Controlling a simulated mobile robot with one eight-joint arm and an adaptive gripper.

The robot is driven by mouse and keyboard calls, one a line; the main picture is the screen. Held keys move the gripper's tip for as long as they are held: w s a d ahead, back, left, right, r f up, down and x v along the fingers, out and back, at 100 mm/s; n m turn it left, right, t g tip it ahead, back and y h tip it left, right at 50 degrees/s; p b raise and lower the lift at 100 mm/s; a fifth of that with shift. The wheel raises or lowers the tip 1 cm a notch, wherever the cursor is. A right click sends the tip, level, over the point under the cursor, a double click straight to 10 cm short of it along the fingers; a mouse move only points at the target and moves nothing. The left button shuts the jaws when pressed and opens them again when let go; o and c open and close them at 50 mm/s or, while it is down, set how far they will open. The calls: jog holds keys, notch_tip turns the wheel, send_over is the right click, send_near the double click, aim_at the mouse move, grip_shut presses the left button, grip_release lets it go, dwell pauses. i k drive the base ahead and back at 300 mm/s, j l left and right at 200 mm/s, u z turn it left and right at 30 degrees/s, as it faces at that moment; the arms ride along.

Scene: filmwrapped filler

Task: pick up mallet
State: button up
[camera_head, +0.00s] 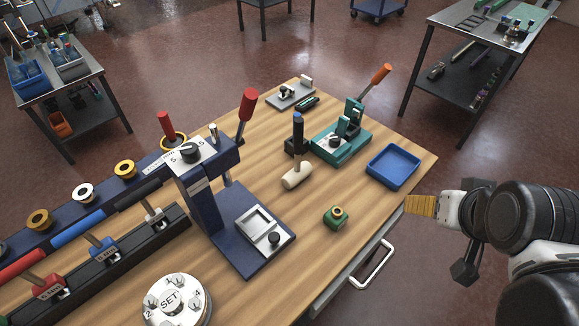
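A pale cream barrel-shaped mallet head (297,176) lies on the wooden workbench (370,215), near its middle. A dark upright piece with a blue tip (298,128) stands just behind it; I cannot tell whether this is the mallet's handle or a separate tool. My gripper (421,206) is at the right, beside the bench's right edge and well apart from the mallet. Its yellow fingertip part points left. The view does not show whether it is open or shut, and nothing is visibly held.
A blue press (245,222) stands left of the mallet, a teal press (340,140) behind right. A blue tray (394,167) and a small green part (336,217) lie to the right. Handled tools fill a rack (110,245) at left. A drawer handle (373,268) juts out in front.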

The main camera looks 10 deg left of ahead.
aim_at(300, 170)
jog(key=j+u, duration=0.1)
jog(key=u, duration=0.75)
jog(key=i+l, duration=0.05)
